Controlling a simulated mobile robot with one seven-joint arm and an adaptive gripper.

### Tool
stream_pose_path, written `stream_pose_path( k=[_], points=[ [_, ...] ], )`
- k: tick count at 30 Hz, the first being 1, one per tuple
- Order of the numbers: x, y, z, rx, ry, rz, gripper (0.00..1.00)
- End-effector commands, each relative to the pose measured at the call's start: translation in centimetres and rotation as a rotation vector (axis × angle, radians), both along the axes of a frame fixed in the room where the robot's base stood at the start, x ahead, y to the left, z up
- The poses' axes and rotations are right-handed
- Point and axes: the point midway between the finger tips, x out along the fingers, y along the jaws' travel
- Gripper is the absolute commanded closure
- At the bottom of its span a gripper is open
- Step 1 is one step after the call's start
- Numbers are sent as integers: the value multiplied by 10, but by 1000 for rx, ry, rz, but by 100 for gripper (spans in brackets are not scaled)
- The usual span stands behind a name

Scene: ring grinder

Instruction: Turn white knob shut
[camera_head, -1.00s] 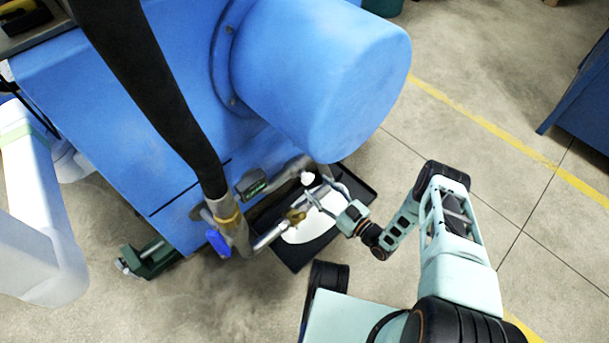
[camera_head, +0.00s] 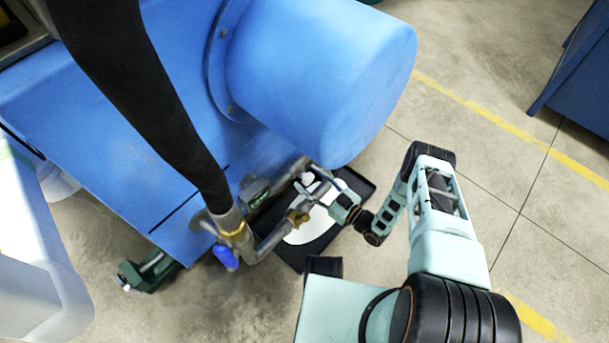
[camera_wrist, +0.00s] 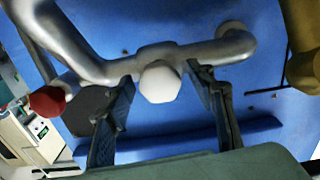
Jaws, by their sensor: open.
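The white knob (camera_wrist: 159,82) sits on a grey metal pipe (camera_wrist: 190,50) in the wrist view. It also shows small in the head view (camera_head: 308,179), in front of the blue machine. My gripper (camera_wrist: 165,105) is open, with one finger on each side of the knob. The knob is between the fingertips, and a gap shows on each side of it. The fingertips reach up to the pipe; I cannot tell whether they touch it. In the head view, my gripper (camera_head: 322,190) is small beside the pipework.
A red knob (camera_wrist: 47,101) is on the pipe at left, and a brass fitting (camera_wrist: 303,70) is at right. A blue valve handle (camera_head: 226,257) and a thick black hose (camera_head: 145,95) are nearby. A black tray (camera_head: 345,238) with white liquid lies below.

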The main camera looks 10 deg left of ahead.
Motion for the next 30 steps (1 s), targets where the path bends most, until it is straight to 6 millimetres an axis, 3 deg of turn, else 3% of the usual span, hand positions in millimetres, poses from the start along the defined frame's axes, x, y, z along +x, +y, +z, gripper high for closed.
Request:
stream_pose_path(
  k=[12,24,30],
  points=[
    [-1,-1,0,0,0,0,50],
    [-1,-1,0,0,0,0,92],
    [-1,-1,0,-6,-10,0,92]
  ],
)
